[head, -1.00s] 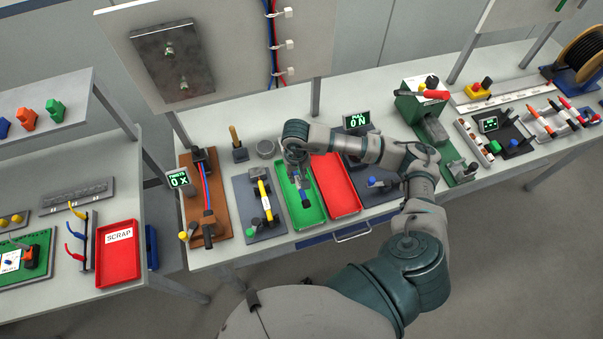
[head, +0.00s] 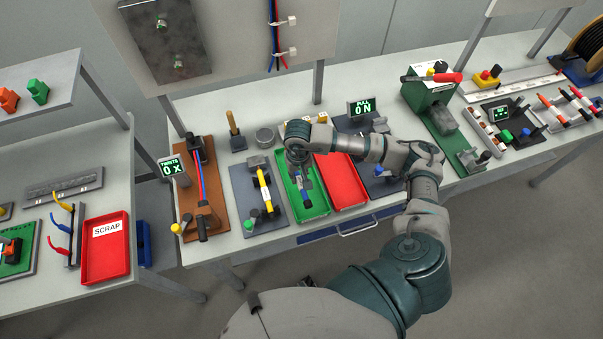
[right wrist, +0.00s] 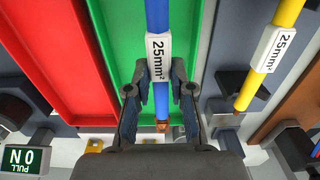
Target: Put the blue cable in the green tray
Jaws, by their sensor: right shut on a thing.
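The blue cable (right wrist: 158,18) has a white 25mm² label and a bare copper end. In the right wrist view my right gripper (right wrist: 160,97) is shut on it, with one finger on each side near the label. The green tray (right wrist: 116,50) lies behind the cable there. In the head view my right gripper (head: 304,185) is over the green tray (head: 319,202), and the blue cable (head: 307,199) shows only as a short piece. The gap between cable and tray floor is hard to judge. My left gripper is not in view.
A red tray (head: 341,182) stands right of the green one. A yellow cable (head: 264,193) is on a grey fixture to the left, beside a brown board (head: 206,216) with red and blue cables. A red scrap tray (head: 105,252) is on the left table.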

